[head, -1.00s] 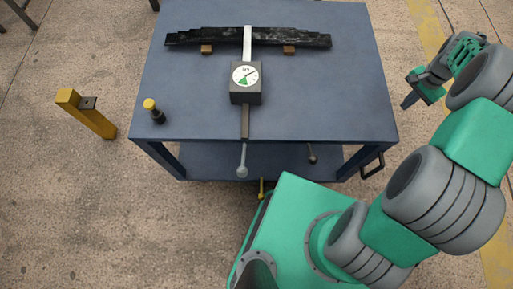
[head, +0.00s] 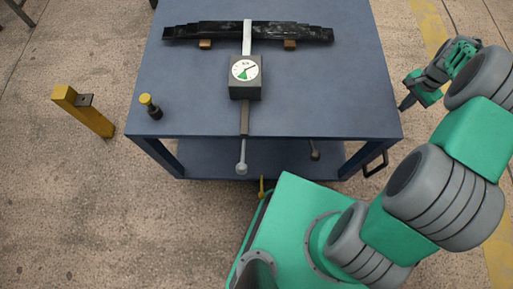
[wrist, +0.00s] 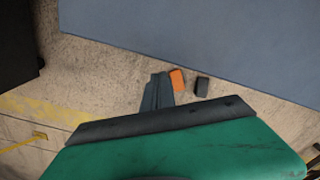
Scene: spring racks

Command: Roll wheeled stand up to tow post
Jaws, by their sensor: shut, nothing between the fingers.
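The wheeled stand is a blue table (head: 310,100) with a lower shelf; its wheels are hidden. A black handle (head: 375,164) sticks out at its lower right front. The tow post (head: 84,111) is a yellow post with a dark bracket, on the floor left of the stand and apart from it. My gripper (head: 405,104) is shut and empty, just right of the stand's front right corner and above the handle in the picture. In the wrist view its fingers (wrist: 158,92) point at the floor beside the blue top (wrist: 220,40).
A black leaf spring (head: 290,34) rests on two wooden blocks on the stand. A dial gauge (head: 245,72) and a yellow-capped bottle (head: 150,106) stand there too. The wrist view shows an orange block (wrist: 177,79) and a dark block (wrist: 202,87) near the fingers. Floor between stand and post looks clear.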

